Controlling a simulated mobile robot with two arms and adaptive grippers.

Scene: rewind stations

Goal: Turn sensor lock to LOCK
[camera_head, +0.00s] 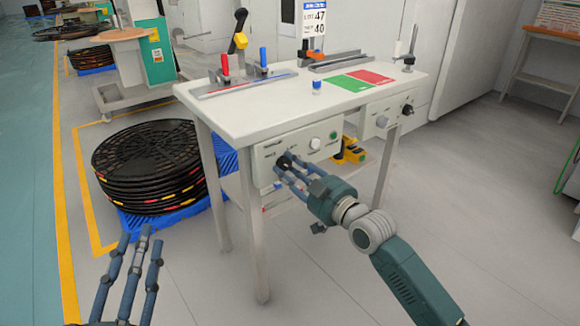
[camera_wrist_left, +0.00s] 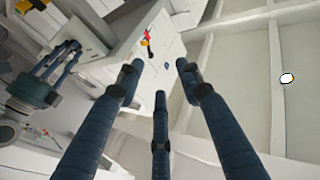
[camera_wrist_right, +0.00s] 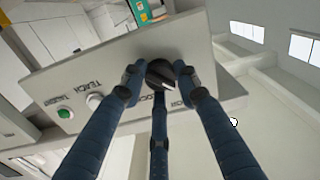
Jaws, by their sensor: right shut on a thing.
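The sensor lock is a black round knob with a white pointer line on a pale control panel. In the right wrist view the knob (camera_wrist_right: 160,73) sits between the fingers of my right gripper (camera_wrist_right: 160,80), which is shut on it. Fingers partly cover the lettering beside it. In the head view the right gripper (camera_head: 287,166) reaches the left part of the panel (camera_head: 262,152) on the table's front. My left gripper (camera_head: 133,250) is open and empty, low at the left, away from the table; its spread fingers also show in the left wrist view (camera_wrist_left: 160,80).
The same panel carries a white button (camera_head: 315,143) and a green button (camera_head: 333,135). A second panel with a black knob (camera_head: 407,109) is at the table's right. Stacked black reels (camera_head: 150,160) stand left of the white table (camera_head: 290,110).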

